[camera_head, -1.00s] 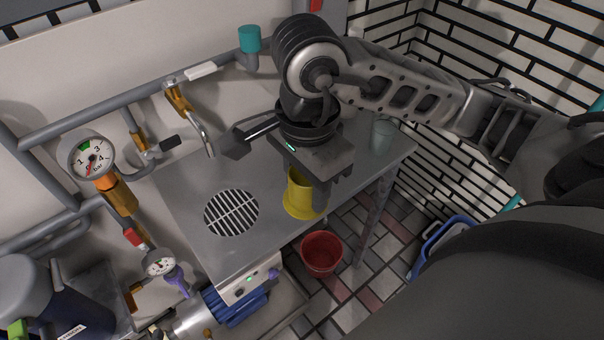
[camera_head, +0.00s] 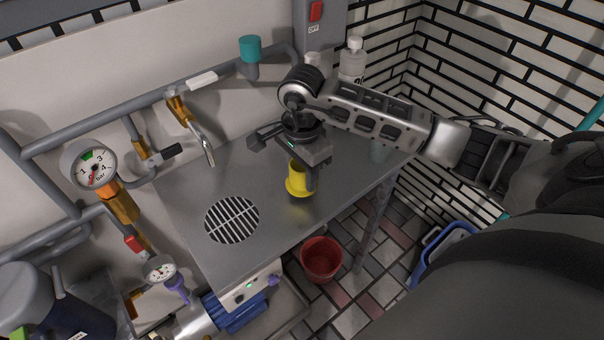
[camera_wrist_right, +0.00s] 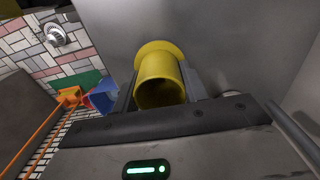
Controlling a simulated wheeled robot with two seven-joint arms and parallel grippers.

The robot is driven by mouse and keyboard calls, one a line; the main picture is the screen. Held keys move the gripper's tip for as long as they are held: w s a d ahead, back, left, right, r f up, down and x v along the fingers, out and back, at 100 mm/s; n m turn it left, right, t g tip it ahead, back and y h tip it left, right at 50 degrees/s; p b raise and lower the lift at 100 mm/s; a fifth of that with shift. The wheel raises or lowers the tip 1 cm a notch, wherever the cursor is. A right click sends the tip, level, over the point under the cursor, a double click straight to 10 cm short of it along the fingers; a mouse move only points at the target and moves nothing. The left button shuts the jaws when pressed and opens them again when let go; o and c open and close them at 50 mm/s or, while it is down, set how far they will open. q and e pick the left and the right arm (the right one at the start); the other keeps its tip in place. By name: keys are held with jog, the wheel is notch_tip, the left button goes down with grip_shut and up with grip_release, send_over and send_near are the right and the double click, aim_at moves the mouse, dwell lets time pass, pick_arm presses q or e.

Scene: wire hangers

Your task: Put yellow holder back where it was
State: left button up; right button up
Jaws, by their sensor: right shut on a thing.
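The yellow holder (camera_head: 298,178) is a short cup shape with a wide flange at its lower end. It is upright over the metal table (camera_head: 250,265), right of the round grille. A dark shadow lies close under it; I cannot tell whether it touches the table. My right gripper (camera_head: 306,170) comes from above and is shut on the holder. In the right wrist view the holder (camera_wrist_right: 160,78) sits between the two fingers of the gripper (camera_wrist_right: 160,88), its open mouth facing the camera. My left gripper is not in view.
A round slatted grille (camera_head: 231,216) is left of the holder. A tap (camera_head: 198,135) and pipes run along the back wall. A red bucket (camera_head: 321,259) is on the floor.

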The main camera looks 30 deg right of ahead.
jog(key=shift+f, duration=0.95)
jog(key=o, duration=1)
jog(key=shift+c, duration=0.2)
notch_tip(320, 180, up, 12)
jog(key=shift+r+b, duration=0.15)
jog(key=shift+b, duration=0.15)
